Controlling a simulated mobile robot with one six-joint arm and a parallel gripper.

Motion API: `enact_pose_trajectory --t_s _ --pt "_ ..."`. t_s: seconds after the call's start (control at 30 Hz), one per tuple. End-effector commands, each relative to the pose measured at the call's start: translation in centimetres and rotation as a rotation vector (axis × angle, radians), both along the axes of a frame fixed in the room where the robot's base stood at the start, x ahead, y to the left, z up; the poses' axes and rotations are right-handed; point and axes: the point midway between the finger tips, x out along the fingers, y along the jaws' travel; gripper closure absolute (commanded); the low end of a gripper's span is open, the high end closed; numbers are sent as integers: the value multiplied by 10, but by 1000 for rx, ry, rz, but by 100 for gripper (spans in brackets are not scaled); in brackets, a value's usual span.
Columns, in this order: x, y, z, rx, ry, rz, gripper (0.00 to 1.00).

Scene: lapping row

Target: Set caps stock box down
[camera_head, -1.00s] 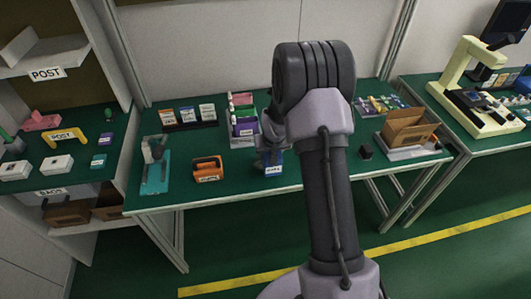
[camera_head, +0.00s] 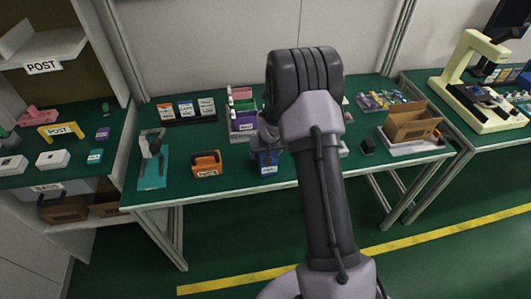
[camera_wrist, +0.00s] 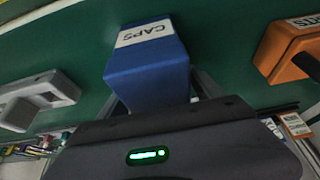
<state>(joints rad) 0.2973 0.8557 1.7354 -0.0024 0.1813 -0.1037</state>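The caps stock box is a blue box (camera_wrist: 150,72) with a white CAPS label, seen large in the wrist view. In the head view the blue box (camera_head: 268,169) is at the front middle of the green bench (camera_head: 225,178), below my gripper (camera_head: 266,150). In the wrist view my gripper (camera_wrist: 160,100) has its fingers on either side of the box, partly hidden behind it and the gripper body. The box appears to be between the fingers. I cannot tell whether its underside touches the bench.
An orange labelled carrier (camera_head: 206,164) stands left of the box; it also shows in the wrist view (camera_wrist: 290,48). A teal fixture (camera_head: 153,170) is further left. Bare bench lies between the blue box and the orange carrier.

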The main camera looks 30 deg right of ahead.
Motion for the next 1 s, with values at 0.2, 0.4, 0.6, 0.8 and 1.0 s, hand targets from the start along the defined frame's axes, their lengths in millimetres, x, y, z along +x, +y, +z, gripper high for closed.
enact_pose_trajectory --t_s 0.2,0.4,0.6,0.8,1.0 --pt "-5 1 21 -1 -2 0 24" --pt "-26 8 76 0 -2 -1 24" --pt "-41 12 109 0 0 -1 24" --pt "-61 42 180 25 -34 -10 24" --pt "-173 135 313 147 -101 -35 24"
